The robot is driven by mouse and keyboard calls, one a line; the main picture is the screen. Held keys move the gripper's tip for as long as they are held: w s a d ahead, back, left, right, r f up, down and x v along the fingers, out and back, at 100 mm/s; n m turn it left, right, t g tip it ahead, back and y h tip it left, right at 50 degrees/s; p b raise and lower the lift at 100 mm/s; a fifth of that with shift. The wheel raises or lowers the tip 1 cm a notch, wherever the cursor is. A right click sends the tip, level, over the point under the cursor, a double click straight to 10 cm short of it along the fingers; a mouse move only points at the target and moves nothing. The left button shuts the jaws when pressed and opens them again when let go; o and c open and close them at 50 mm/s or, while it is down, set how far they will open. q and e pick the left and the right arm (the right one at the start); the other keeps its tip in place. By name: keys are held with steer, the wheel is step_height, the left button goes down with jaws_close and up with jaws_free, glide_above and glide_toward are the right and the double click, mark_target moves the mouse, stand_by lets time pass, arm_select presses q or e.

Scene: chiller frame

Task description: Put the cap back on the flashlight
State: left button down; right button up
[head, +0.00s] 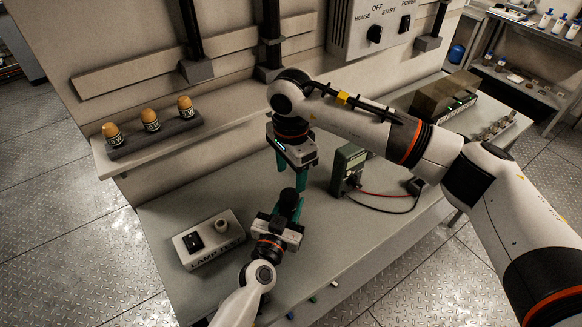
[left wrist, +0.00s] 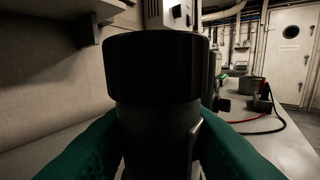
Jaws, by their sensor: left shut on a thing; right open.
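My left gripper (head: 289,200) points up over the bench, its teal fingers shut on the flashlight. In the left wrist view the flashlight (left wrist: 155,70) is a black cylinder with a wide ribbed end on top and a narrower body with a clip below, standing about upright between the fingers. In the head view it is mostly hidden by the grippers. My right gripper (head: 291,175) points down just above the left one, its teal fingers apart. Whether it touches the flashlight cannot be told. I cannot make out the cap as a separate thing.
A lamp test box (head: 208,240) stands on the bench, left of my grippers. A green meter (head: 348,168) with red and black leads stands to their right. A rack (head: 155,137) with three amber-topped items sits on the wall shelf (head: 220,120). The bench front is mostly clear.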

mark_target(289, 196)
step_height(289, 196, down, 7)
steer(key=shift+f, duration=0.15)
stand_by(0.4)
steer(key=c, duration=1)
steer(key=m, duration=0.4)
steer(key=shift+s, duration=0.1)
steer(key=m, duration=0.6)
steer(key=shift+s, duration=0.1)
steer(key=m, duration=0.3)
steer(key=shift+a+f+m, duration=0.1)
steer(key=shift+m, duration=0.3)
steer(key=m, duration=0.4)
steer(key=o, duration=0.8)
steer(key=shift+o, duration=1.4)
steer(key=shift+a, duration=0.1)
